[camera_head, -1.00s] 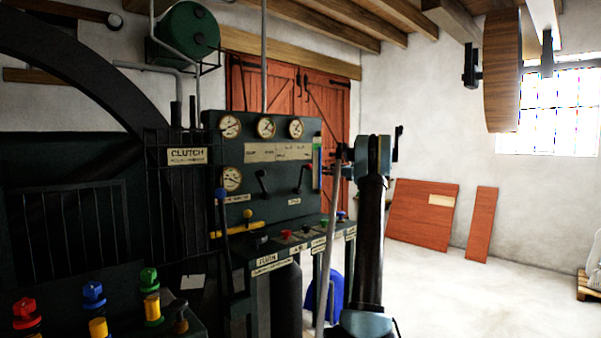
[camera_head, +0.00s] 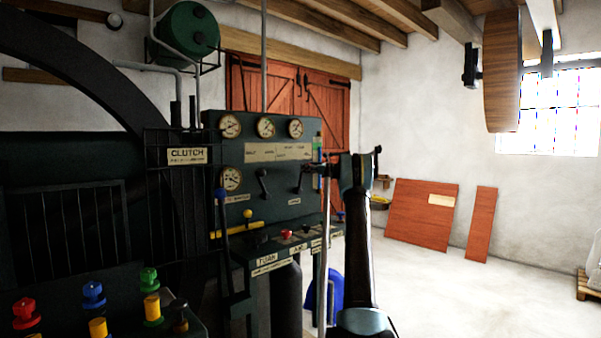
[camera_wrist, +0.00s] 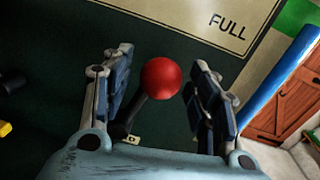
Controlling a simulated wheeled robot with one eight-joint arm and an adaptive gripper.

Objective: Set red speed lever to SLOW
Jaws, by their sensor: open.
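The red speed lever (camera_wrist: 161,78) has a round red knob on a dark shaft against the dark green panel. In the wrist view the knob sits between the two blue-grey fingers of my gripper (camera_wrist: 160,84), with gaps visible on both sides. The fingers are open and do not appear to touch it. In the head view my gripper (camera_head: 313,169) is at the right part of the control panel (camera_head: 225,151). There it covers the knob, and only the lever's dark shaft (camera_head: 300,183) shows. A label reading FULL (camera_wrist: 228,27) is above the knob in the wrist view; no SLOW marking is readable.
A second black lever (camera_head: 263,182) stands left on the panel, below round gauges (camera_head: 265,127). A tall blue-knobbed lever (camera_head: 223,235) and a ledge with coloured knobs (camera_head: 286,234) are in front. A blue strip (camera_wrist: 279,83) is right of my fingers. Open floor lies right.

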